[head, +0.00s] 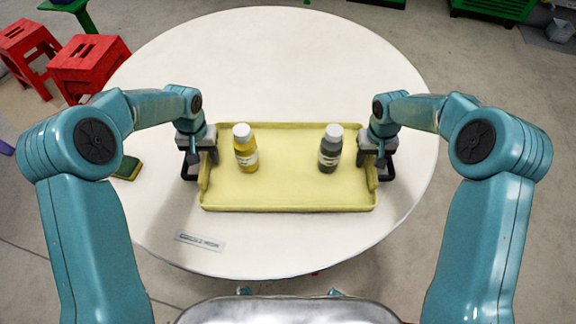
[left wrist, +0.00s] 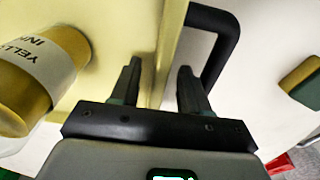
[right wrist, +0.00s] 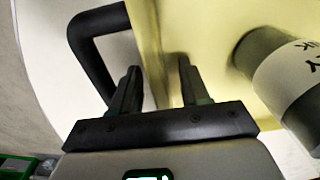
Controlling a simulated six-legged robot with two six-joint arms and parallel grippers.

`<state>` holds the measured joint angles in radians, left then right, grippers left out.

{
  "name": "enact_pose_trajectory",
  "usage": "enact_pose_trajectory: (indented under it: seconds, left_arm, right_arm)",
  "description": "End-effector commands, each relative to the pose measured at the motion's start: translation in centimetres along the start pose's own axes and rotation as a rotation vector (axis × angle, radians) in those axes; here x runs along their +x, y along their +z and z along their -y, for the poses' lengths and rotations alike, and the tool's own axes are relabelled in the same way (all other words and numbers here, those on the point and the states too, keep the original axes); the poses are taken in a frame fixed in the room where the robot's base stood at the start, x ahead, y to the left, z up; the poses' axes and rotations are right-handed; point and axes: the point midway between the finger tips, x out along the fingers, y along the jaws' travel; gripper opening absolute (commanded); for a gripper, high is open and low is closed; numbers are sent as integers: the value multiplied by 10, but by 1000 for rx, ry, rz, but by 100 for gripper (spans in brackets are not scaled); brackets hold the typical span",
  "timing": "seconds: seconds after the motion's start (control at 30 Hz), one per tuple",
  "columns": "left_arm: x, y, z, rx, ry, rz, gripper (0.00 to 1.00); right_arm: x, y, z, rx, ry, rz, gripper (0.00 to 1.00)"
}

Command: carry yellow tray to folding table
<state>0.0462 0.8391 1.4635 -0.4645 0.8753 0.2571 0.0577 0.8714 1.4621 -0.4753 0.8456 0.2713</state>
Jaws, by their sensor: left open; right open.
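The yellow tray (head: 290,197) lies on a round white table and has a black handle at each short end. A yellow bottle (head: 246,152) with a white cap stands upright in its left part, and a grey bottle (head: 330,152) stands upright in its right part. My left gripper (left wrist: 158,80) is open at the tray's left end, its fingers on either side of the tray's wall by the left handle (left wrist: 222,50). My right gripper (right wrist: 160,80) is open at the right end, its fingers on either side of the wall by the right handle (right wrist: 85,45). Finger contact is unclear.
The round white table (head: 290,60) has clear room behind the tray. A sponge (head: 128,168) lies left of the tray, and a label strip (head: 200,240) lies near the front edge. Red stools (head: 88,65) stand at the left; a green crate (head: 492,8) is at the back right.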

Motion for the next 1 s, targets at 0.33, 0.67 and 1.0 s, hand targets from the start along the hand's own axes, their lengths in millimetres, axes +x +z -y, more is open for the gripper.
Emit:
enact_pose_trajectory:
  seconds: [0.33, 0.67, 1.0]
  left_arm:
    - [-78, 0, 0, 0, 1, -5, 46]
    - [-100, 0, 0, 0, 1, -1, 46]
    - [-99, 0, 0, 0, 1, -1, 46]
  right_arm:
    - [0, 0, 0, 0, 0, 0, 46]
    - [-14, -1, 0, 0, 0, -3, 46]
    - [-90, -1, 0, 1, 0, -5, 46]
